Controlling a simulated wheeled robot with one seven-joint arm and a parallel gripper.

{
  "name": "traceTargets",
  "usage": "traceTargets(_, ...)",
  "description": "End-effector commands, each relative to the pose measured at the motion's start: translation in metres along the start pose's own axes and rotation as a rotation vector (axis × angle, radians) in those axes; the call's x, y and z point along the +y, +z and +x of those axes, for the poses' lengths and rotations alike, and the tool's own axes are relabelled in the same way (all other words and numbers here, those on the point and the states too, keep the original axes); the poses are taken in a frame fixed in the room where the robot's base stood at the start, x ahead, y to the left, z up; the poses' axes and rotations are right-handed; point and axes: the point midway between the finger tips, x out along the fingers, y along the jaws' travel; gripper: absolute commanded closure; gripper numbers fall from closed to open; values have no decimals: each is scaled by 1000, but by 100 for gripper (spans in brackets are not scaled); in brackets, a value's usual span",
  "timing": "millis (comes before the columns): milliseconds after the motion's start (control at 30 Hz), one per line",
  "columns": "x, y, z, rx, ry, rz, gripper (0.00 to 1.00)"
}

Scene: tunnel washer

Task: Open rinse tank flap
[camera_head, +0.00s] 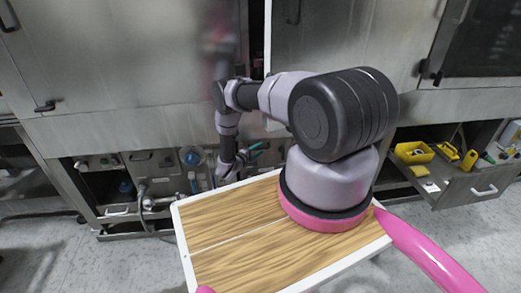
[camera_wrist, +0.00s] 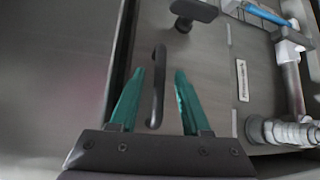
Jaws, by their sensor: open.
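In the wrist view, a dark bar handle (camera_wrist: 157,90) stands out from a grey metal panel (camera_wrist: 215,62), which appears to be the flap and looks closed. My gripper (camera_wrist: 159,72) has green fingers spread apart, one on each side of the handle. A gap shows between the handle and each finger, so it is not clamped. In the head view, my gripper (camera_head: 248,155) is low at the machine front, beyond the wooden top. My arm and the wooden top hide part of the panel there, and I cannot make out this handle.
A black knob (camera_wrist: 190,12) and a grey pipe fitting (camera_wrist: 285,132) are near the handle. In the head view, an open drawer (camera_head: 462,190) with yellow items juts out at right. A hose (camera_head: 148,200) hangs at lower left. Grey floor is clear at far left.

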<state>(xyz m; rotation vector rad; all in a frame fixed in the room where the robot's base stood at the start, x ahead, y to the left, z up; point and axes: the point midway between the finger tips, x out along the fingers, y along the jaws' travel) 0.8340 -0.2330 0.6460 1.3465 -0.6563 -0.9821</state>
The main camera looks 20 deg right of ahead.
Motion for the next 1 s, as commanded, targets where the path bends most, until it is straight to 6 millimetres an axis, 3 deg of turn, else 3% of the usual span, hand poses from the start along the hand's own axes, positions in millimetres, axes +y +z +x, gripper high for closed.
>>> traceTargets(167, 0, 0, 12, 0, 0, 1, 53)
traceTargets(433, 0, 0, 14, 0, 0, 0, 53)
traceTargets(467, 0, 0, 14, 0, 0, 0, 61)
traceTargets(567, 0, 0, 14, 0, 0, 0, 99)
traceTargets(1000, 0, 0, 13, 0, 0, 0, 100)
